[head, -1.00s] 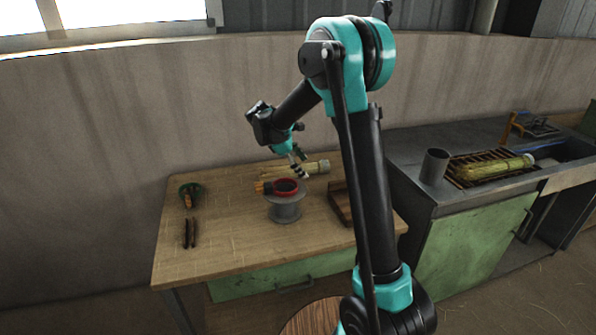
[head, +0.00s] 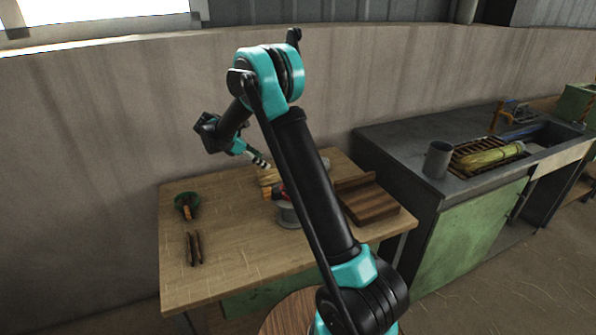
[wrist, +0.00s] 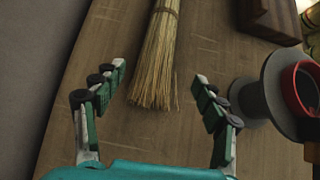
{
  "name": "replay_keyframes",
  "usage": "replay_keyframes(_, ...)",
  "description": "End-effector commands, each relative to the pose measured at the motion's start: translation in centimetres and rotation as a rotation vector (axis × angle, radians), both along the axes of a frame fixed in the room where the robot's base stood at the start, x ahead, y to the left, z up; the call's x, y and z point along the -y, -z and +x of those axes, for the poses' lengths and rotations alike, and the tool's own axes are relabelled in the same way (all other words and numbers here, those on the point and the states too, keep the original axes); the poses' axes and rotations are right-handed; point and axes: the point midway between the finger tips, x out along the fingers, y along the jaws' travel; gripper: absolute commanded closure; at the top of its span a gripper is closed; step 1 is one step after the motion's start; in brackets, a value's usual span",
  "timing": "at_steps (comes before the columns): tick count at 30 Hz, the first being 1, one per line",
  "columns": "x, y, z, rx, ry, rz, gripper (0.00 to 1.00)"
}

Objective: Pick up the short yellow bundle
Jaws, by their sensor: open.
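A yellow straw bundle (wrist: 158,55) lies on the wooden table in the wrist view. Its loose bristle end points towards me and an orange-brown binding shows at the top edge; its far end is out of view. My gripper (wrist: 160,80) is open, with the bristle end between its spread fingertips in the picture, and neither finger visibly touches it. In the head view, my gripper (head: 262,163) hangs above the back of the table, near a yellow bundle (head: 268,177) behind the grey spool. My arm hides part of that area.
The grey spool (wrist: 250,103) with a red ring (wrist: 304,92) stands close to my right finger. A wooden block (head: 370,203) lies at the table's right. A green bowl (head: 187,203) and dark sticks (head: 194,248) lie left. Another yellow bundle (head: 492,156) rests on the counter's rack.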

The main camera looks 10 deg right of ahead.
Motion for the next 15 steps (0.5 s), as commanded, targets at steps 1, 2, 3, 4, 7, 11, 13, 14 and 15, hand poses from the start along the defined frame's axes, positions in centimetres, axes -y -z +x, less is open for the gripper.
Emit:
replay_keyframes(1, 0.8, 0.8, 0.2, 0.0, 0.001, 0.0, 0.29)
replay_keyframes(2, 1.2, 1.2, 0.2, 0.0, 0.001, 0.0, 0.29)
replay_keyframes(3, 1.8, 1.7, 0.4, -0.001, 0.002, 0.0, 0.29)
replay_keyframes(4, 2.2, 2.2, 0.4, 0.0, 0.003, 0.0, 0.29)
replay_keyframes(7, 3.5, 3.5, 0.8, 0.001, 0.002, 0.0, 0.29)
replay_keyframes(11, 4.6, 4.6, 1.0, 0.0, 0.001, 0.0, 0.29)
replay_keyframes(13, 5.0, 5.0, 1.1, 0.0, 0.001, 0.0, 0.29)
replay_keyframes(14, 5.0, 5.1, 1.1, 0.001, 0.001, 0.0, 0.29)
replay_keyframes(15, 5.1, 5.2, 1.1, 0.001, 0.001, 0.0, 0.29)
